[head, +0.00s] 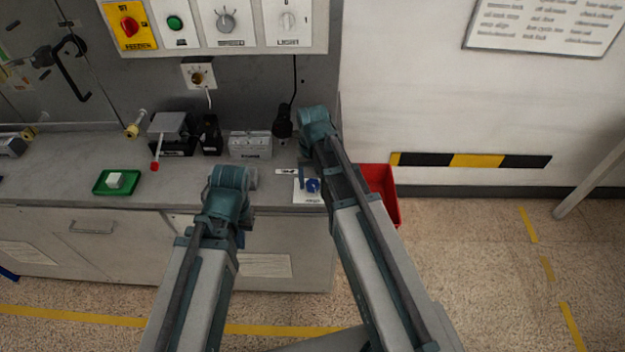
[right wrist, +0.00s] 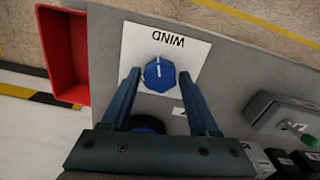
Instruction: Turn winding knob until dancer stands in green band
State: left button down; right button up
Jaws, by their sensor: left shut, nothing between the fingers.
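The blue winding knob (right wrist: 159,74), with a white pointer line, sits on a white plate marked WIND (right wrist: 187,47). In the head view the knob (head: 313,186) is at the counter's right end. My right gripper (right wrist: 160,74) is open, its fingers on either side of the knob, with a small gap seen at each side. My left gripper (head: 241,238) is shut and empty, low in front of the counter, mostly hidden by its arm. I cannot identify the dancer or its green band for certain; a red-tipped rod (head: 158,150) leans from a grey and black device.
A grey box (head: 250,146) stands left of the knob; a green spot (right wrist: 311,138) shows beside it in the wrist view. A red bin (head: 384,194) is at the counter's right end. A green tray (head: 104,188) holds a white block. Switch panels hang above.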

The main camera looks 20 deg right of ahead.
aim_at(312, 183)
jog(key=shift+o, duration=0.9)
notch_tip(312, 183, up, 14)
jog(key=p, duration=1.4)
jog(key=shift+f, duration=0.1)
jog(key=s+a+f+n+b, duration=0.2)
jog(key=s+a, duration=0.3)
jog(key=s, duration=0.2)
jog(key=s+a+f+n+h+b, duration=0.1)
jog(key=s+a+f+n+b, duration=0.1)
jog(key=s+a, duration=0.3)
jog(key=shift+s+a+n, duration=0.2)
jog(key=shift+s+n, duration=0.4)
jog(key=shift+s, duration=0.45)
